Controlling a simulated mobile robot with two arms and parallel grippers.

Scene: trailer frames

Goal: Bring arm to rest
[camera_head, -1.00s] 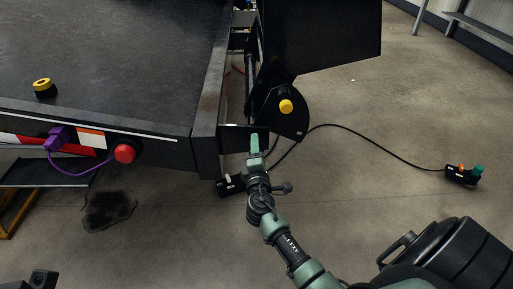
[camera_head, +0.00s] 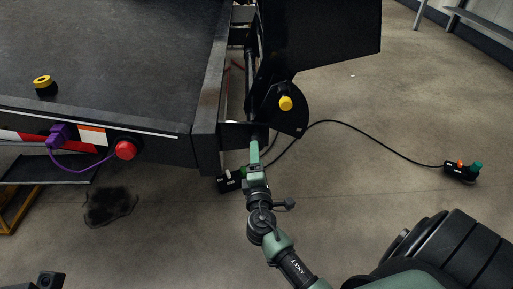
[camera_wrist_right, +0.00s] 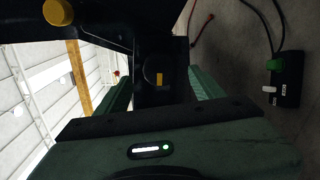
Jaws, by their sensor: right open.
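My right gripper (camera_head: 254,150) reaches out at the rear corner of the trailer frame (camera_head: 205,140), beside the hinge of the raised ramp (camera_head: 320,40). In the right wrist view its two green fingers (camera_wrist_right: 162,92) stand apart, with a dark part of the trailer (camera_wrist_right: 158,60) seen between and beyond them. No held object shows between the fingers. Whether the fingers touch the trailer I cannot tell.
A red round knob (camera_head: 125,150) and a purple plug (camera_head: 57,135) are on the trailer's rear edge. A yellow-topped button (camera_head: 43,82) sits on the deck. A control box (camera_head: 232,180) lies below my right gripper; another box (camera_head: 462,171) lies on open floor at right.

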